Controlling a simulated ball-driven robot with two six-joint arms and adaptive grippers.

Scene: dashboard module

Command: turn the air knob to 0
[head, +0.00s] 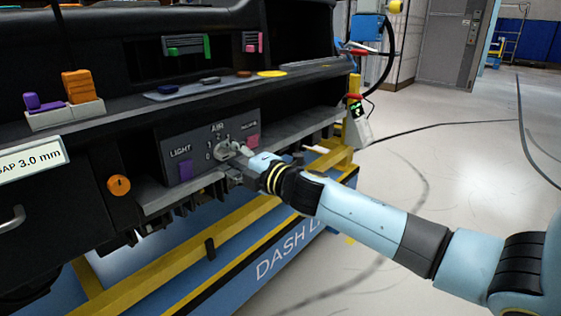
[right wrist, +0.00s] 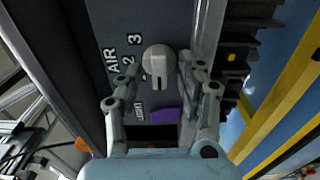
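The grey air knob (right wrist: 158,62) sits on the dark control panel (head: 203,142) below the AIR label. In the right wrist view, its raised ridge runs top to bottom, with the lower end towards the 0 side of the scale. The numbers 2 and 3 are readable beside it; the lower marks are partly hidden. My right gripper (right wrist: 158,68) is open, its fingers on either side of the knob with gaps showing. In the head view, the right gripper (head: 232,156) is at the knob and partly covers it. My left gripper is not in view.
A purple LIGHT control (head: 185,171) and a pink control (head: 253,141) flank the knob. An orange round knob (head: 119,185) is further left. A grey ledge (head: 160,197) runs below the panel. Yellow and blue cart rails lie underneath.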

